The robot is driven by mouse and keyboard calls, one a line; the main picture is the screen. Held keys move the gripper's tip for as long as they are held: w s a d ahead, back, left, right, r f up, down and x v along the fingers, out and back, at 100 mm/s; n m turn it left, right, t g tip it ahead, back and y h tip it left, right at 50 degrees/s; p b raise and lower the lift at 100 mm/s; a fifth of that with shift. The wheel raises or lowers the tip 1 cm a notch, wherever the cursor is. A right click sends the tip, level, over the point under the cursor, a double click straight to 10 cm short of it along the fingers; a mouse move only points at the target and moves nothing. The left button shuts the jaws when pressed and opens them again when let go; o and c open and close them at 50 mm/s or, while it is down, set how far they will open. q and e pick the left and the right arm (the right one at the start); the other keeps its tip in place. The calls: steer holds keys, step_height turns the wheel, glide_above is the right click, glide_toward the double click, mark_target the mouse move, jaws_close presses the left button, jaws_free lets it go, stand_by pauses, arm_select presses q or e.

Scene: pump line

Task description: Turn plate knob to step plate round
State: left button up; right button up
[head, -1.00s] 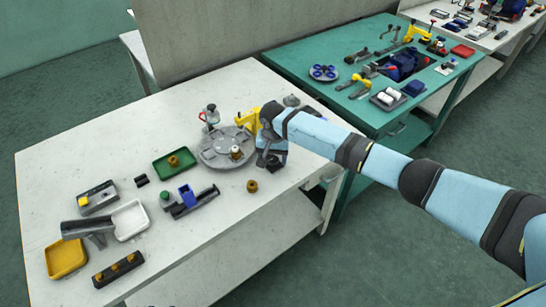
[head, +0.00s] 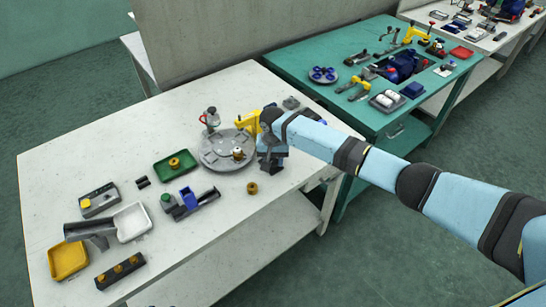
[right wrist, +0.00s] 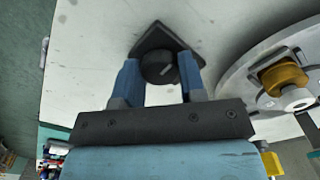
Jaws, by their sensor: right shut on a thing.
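The round grey plate (head: 214,155) lies on the white table, with a brass-and-white part (head: 239,154) on it near its right side. In the right wrist view the plate's rim (right wrist: 237,98) is at the right, with the brass part (right wrist: 284,76) on it. The dark plate knob (right wrist: 157,68) sits on a dark base (right wrist: 170,36), apart from the plate. My right gripper (right wrist: 160,78) is shut on the knob, one blue finger on each side. In the head view this gripper (head: 270,160) is right of the plate and partly hides the knob. My left gripper is out of view.
A yellow fixture (head: 247,122) stands behind the plate, close to my right wrist. A red-handled clamp (head: 210,118) is at its back left. A small brass piece (head: 252,188) lies in front. A green tray (head: 174,165) is at the left.

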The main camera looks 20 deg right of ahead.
steer(key=shift+r+n+p, duration=0.2)
steer(key=shift+n+p, duration=0.5)
steer(key=n+p, duration=0.2)
steer(key=shift+n, duration=0.4)
steer(key=n+p, duration=0.1)
steer(key=n, duration=0.2)
steer(key=shift+f+n+p, duration=0.1)
steer(key=shift+n+p, duration=0.2)
steer(key=n+p, duration=0.1)
steer(key=n, duration=0.2)
steer(key=shift+n, duration=0.3)
steer(key=n, duration=0.4)
steer(key=shift+f+n+p, duration=0.1)
steer(key=shift+n+p, duration=0.2)
steer(key=shift+n, duration=0.1)
steer(key=o, duration=0.9)
